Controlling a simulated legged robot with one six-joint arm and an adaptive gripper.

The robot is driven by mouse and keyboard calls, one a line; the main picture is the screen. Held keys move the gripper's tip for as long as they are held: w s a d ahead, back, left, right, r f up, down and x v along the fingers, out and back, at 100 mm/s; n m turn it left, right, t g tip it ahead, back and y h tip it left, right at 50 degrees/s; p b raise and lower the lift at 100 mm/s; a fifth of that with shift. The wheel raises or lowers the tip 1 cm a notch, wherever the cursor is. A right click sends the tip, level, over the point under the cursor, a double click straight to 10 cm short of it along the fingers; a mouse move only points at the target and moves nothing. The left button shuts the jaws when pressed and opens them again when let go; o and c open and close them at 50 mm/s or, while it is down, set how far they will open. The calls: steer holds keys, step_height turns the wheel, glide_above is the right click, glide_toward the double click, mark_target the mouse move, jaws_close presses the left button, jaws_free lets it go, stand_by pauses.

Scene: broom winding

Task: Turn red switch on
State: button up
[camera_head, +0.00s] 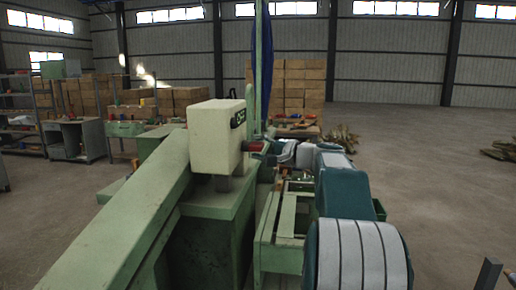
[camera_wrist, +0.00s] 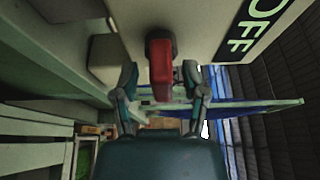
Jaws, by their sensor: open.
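The red switch (camera_wrist: 161,78) is on the face of a cream box (camera_wrist: 200,22) in the wrist view, beside a black label (camera_wrist: 240,36) reading OFF. In the head view the red switch (camera_head: 254,146) sticks out from the right side of the cream box (camera_head: 216,136). My gripper (camera_wrist: 164,82) is open, with one finger on each side of the red switch in the wrist view. I cannot tell whether either finger touches it. In the head view my arm reaches toward the switch, and my gripper (camera_head: 272,147) is small and partly hidden by my wrist.
The cream box stands on a green machine (camera_head: 205,225) with a long sloping beam (camera_head: 115,225) at left. A green frame (camera_head: 280,225) lies under my arm. Stacked cartons (camera_head: 290,85) stand behind. Open floor (camera_head: 440,170) is at right.

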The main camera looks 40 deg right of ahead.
steer(key=shift+w+a, duration=0.1)
steer(key=shift+a, duration=0.05)
jaws_close()
steer(key=shift+f+n, duration=0.1)
steer(key=shift+n, duration=0.2)
steer(key=n+t, duration=0.1)
steer(key=n, duration=0.2)
steer(key=shift+f+n+y, duration=0.1)
steer(key=shift+n+y, duration=0.2)
steer(key=shift+y, duration=0.1)
steer(key=n+y, duration=0.1)
steer(key=n, duration=0.1)
steer(key=n+t+y, duration=0.1)
steer(key=n, duration=0.2)
steer(key=shift+f, duration=0.1)
steer(key=n+y, duration=0.1)
steer(key=n, duration=0.2)
steer(key=n+y, duration=0.2)
steer(key=n, duration=0.1)
steer(key=n+g+y, duration=0.1)
steer(key=n, duration=0.2)
steer(key=n+g+y, duration=0.1)
steer(key=n+y, duration=0.1)
steer(key=n, duration=0.2)
